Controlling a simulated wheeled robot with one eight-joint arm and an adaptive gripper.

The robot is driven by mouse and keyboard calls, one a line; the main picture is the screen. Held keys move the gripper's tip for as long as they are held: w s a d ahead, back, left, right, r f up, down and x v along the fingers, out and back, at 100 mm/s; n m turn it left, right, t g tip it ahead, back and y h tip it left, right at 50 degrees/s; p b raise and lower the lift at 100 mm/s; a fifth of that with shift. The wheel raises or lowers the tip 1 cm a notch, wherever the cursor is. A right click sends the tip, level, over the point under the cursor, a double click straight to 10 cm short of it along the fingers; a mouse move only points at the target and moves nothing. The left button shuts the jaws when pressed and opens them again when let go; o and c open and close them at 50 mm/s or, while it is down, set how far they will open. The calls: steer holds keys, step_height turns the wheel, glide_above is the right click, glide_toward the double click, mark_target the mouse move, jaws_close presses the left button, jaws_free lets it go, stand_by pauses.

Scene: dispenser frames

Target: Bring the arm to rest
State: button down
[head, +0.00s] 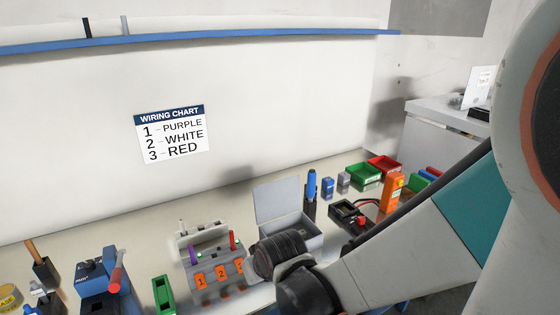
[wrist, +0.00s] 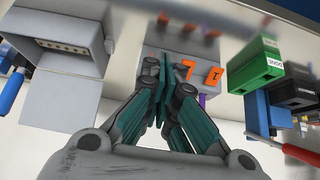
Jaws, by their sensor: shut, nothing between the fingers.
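My gripper (wrist: 163,78) shows in the wrist view, with its teal fingers closed together and nothing between them. The fingertips are in front of the grey block with orange number labels (wrist: 214,76); I cannot tell the gap between them. In the head view my forearm comes in from the right and its dark wrist end covers the right side of that grey block (head: 206,264). The fingers are hidden there. A purple piece (head: 193,252) and a red piece (head: 233,241) stand upright on the block.
An open grey box (head: 297,213) stands close behind my wrist. A green block (head: 163,295) and a blue device (head: 95,274) are to the left. A wiring chart (head: 171,134) hangs on the wall.

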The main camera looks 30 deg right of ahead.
steer(key=s+f+v, duration=0.1)
steer(key=v, duration=1.6)
steer(key=shift+s, duration=0.15)
